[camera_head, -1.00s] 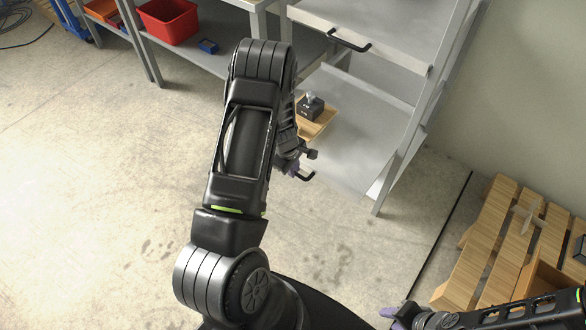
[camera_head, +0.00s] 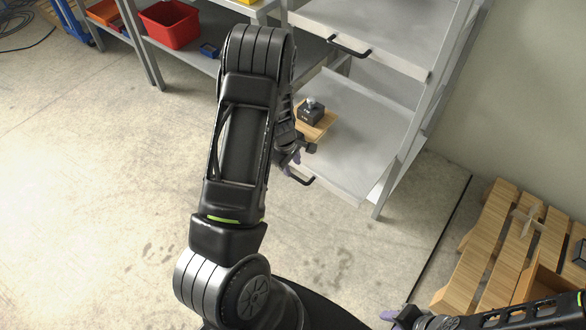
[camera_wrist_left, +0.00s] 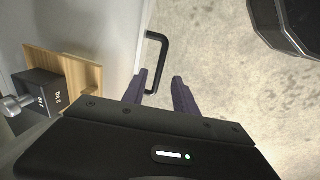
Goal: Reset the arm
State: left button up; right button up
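My left arm rises through the middle of the head view. Its left gripper (camera_head: 292,160) is beside the lower shelf's front edge, partly hidden behind my arm.
A dark weight (camera_head: 311,111) sits on a wooden board (camera_head: 318,130) on the lower grey shelf (camera_head: 350,165). A red bin (camera_head: 170,24) stands on a rack at upper left. A wooden pallet (camera_head: 505,235) lies at right. Floor at left is clear.

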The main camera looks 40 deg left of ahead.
pick_arm(q)
jog(key=shift+s+r, duration=0.2)
jog(key=shift+r, duration=0.5)
jog(key=s+d+f+m+p, duration=0.1)
jog(key=s+d+m, duration=0.25)
jog(key=d, duration=0.25)
jog(key=s+d+f+m+h+p, duration=0.1)
jog(key=s+d+f+m, duration=0.1)
jog(key=d+m, duration=0.35)
jog(key=s+d+f+m+p, duration=0.1)
jog(key=s+d+m, duration=0.2)
jog(key=d, duration=0.4)
jog(key=s+d+r+m+h+p, duration=0.1)
jog(key=s+d+r+m, duration=0.1)
jog(key=s+d, duration=0.3)
jog(key=s+d+r+m+g+h+p, duration=0.1)
jog(key=s+d, duration=0.4)
jog(key=d, duration=0.5)
jog(key=shift+d+r+m+h, duration=0.35)
jog(key=shift+r+m+h, duration=0.25)
jog(key=shift+m, duration=0.1)
jog(key=shift+s+f, duration=0.1)
